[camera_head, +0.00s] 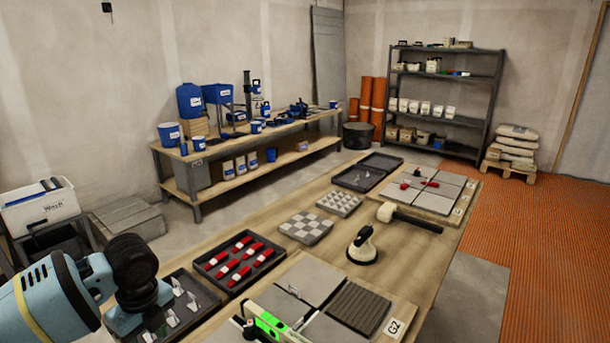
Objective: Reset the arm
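My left arm comes in from the lower left, and its dark wrist hangs over a dark tray (208,301) of small grey clips (172,322). The fingers of my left gripper cannot be made out. My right arm and gripper are out of view. On the wooden worktable (420,262), a board marked G2 (394,328) carries grey tiles (311,277) and a ribbed dark tile (358,307). A green level (268,324) lies across its front edge, partly cut off by the frame.
A tray of red wedges (238,262), checkered tile samples (306,228), a suction cup (362,246), a mallet (408,217) and a second tile board (432,198) occupy the table. A bench (262,169) and shelf (440,120) stand behind.

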